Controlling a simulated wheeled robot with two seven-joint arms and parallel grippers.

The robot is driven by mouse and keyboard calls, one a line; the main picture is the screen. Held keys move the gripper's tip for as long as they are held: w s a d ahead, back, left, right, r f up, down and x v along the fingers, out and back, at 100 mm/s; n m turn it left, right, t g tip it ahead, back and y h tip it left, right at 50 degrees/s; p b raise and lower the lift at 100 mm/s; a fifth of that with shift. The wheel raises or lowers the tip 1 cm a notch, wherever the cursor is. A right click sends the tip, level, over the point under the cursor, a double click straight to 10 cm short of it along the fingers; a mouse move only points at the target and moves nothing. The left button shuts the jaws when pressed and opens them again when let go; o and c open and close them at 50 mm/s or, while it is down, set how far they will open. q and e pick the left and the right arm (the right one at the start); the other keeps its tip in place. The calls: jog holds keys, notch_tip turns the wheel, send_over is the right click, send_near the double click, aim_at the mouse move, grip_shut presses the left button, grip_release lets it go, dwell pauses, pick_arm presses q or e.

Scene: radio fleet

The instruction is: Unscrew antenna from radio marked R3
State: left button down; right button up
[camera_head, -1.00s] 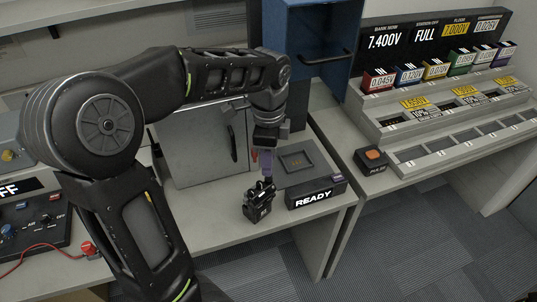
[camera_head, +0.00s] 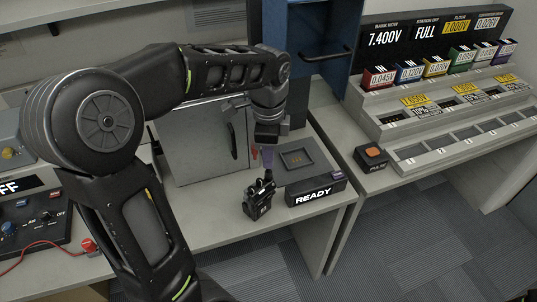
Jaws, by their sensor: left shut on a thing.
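A small black radio (camera_head: 258,202) stands upright on the grey bench near its front edge; the mark on its front is too small to read surely. My left gripper (camera_head: 268,158) reaches down from above, just over the radio's top. My right gripper is not in view.
A black box with a READY display (camera_head: 316,197) and a square tray (camera_head: 298,158) lie right of the radio. A grey cabinet (camera_head: 195,148) stands behind left, a blue cabinet (camera_head: 318,40) behind. A rack with displays (camera_head: 440,120) is on the right bench.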

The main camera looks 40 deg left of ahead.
pick_arm(q)
jog(key=c, duration=2)
grip_release()
jog(key=shift+n, duration=0.6)
jog(key=o, duration=0.6)
jog(key=shift+c, duration=0.2)
notch_tip(320, 180, up, 8)
jog(key=shift+f+b, duration=0.1)
jog(key=shift+b, duration=0.3)
